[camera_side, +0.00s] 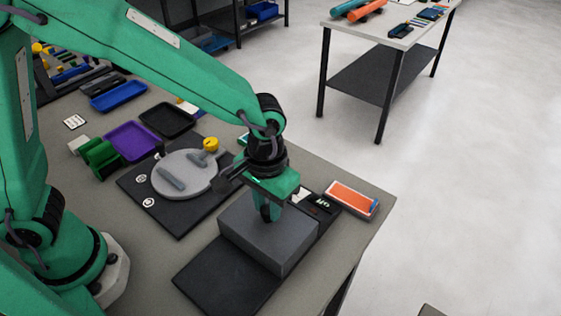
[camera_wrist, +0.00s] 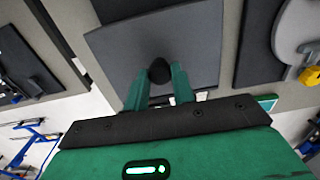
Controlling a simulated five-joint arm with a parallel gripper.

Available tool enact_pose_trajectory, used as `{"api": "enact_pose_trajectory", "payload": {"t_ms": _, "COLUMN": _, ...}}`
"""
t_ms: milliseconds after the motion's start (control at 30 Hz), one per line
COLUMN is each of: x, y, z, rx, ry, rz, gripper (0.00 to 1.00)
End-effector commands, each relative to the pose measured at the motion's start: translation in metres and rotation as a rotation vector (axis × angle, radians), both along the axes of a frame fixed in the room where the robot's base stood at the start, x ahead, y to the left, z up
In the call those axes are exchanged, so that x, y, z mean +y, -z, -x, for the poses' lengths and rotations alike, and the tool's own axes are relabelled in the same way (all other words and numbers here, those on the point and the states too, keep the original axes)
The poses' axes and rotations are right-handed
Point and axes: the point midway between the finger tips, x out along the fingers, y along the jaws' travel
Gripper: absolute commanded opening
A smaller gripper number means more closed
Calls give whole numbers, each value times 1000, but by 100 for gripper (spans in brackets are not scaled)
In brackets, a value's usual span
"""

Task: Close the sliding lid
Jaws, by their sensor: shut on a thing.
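A grey box (camera_side: 292,258) stands on a dark board (camera_side: 215,283) near the front of the table. Its flat grey top (camera_side: 247,222), which seems to be the sliding lid, also fills the upper middle of the wrist view (camera_wrist: 118,58). A dark round knob (camera_wrist: 159,70) stands up from this top. My gripper (camera_side: 270,213) points down at the box, and its green fingers (camera_wrist: 159,84) are shut on the knob from both sides. In the side view the fingers hide the knob. I see no opening in the top; the part behind my gripper is hidden.
A round grey plate (camera_side: 185,158) with a yellow knob (camera_side: 210,144) lies on a dark board left of my gripper. Purple (camera_side: 130,142) and black (camera_side: 166,119) trays lie farther back. The table edge is close in front.

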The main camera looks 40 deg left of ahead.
Motion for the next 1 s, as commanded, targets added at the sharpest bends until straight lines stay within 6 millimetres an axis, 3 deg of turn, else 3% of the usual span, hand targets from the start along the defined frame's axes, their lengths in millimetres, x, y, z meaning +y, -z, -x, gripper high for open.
{"api": "enact_pose_trajectory", "payload": {"t_ms": 233, "x": -1, "y": -2, "z": -7, "rx": -17, "ry": -10, "rz": 12, "gripper": 0}}
{"api": "enact_pose_trajectory", "payload": {"t_ms": 267, "x": -1, "y": -2, "z": -7, "rx": -17, "ry": -10, "rz": 12, "gripper": 31}}
{"api": "enact_pose_trajectory", "payload": {"t_ms": 333, "x": 0, "y": -2, "z": -7, "rx": -16, "ry": -10, "rz": 12, "gripper": 44}}
{"api": "enact_pose_trajectory", "payload": {"t_ms": 367, "x": 0, "y": -2, "z": -7, "rx": -15, "ry": -10, "rz": 11, "gripper": 47}}
{"api": "enact_pose_trajectory", "payload": {"t_ms": 767, "x": 0, "y": -4, "z": -4, "rx": -10, "ry": -7, "rz": 7, "gripper": 47}}
{"api": "enact_pose_trajectory", "payload": {"t_ms": 1000, "x": 0, "y": -25, "z": -4, "rx": -12, "ry": -7, "rz": 9, "gripper": 47}}
